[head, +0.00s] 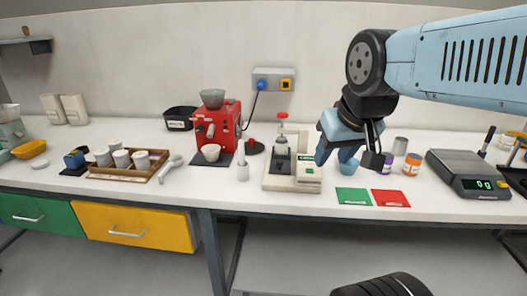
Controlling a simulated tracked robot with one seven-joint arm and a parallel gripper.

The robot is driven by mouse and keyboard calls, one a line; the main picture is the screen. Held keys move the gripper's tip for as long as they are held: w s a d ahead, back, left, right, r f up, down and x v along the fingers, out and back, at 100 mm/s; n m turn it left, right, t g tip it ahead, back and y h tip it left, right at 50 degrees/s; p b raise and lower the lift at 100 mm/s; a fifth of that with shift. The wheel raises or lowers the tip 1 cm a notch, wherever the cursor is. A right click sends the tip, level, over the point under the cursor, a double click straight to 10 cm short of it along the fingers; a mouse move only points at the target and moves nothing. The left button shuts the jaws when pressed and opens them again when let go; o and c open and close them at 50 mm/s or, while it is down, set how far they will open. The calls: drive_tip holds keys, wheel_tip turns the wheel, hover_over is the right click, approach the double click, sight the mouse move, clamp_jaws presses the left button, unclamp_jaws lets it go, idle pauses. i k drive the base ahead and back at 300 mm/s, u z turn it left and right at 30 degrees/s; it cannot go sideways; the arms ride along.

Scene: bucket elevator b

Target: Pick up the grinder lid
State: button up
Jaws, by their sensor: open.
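My gripper (349,158) is open and points down over the worktop at the right of centre. A blue cup-like thing (348,167) shows below and between its fingers; I cannot tell whether they touch it. I cannot pick out a grinder lid for certain. A red machine (217,130) stands left of centre, with a grey bowl-shaped piece (212,98) on top and a white cup (211,153) at its front. A cream device with a red knob (282,116) stands just left of my gripper.
A green card (353,196) and a red card (391,198) lie at the front edge. An orange-labelled jar (412,166) and a grey cylinder (400,146) stand right of my gripper, before a scale (468,175). A wooden tray (104,175) with white cups is at left.

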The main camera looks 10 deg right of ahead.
sight(252, 147)
drive_tip(key=u, duration=0.2)
drive_tip(key=i, duration=0.85)
drive_tip(key=u, duration=0.15)
drive_tip(key=k, duration=1.15)
drive_tip(key=u, duration=0.15)
drive_tip(key=i, duration=1.35)
drive_tip(key=u, duration=0.05)
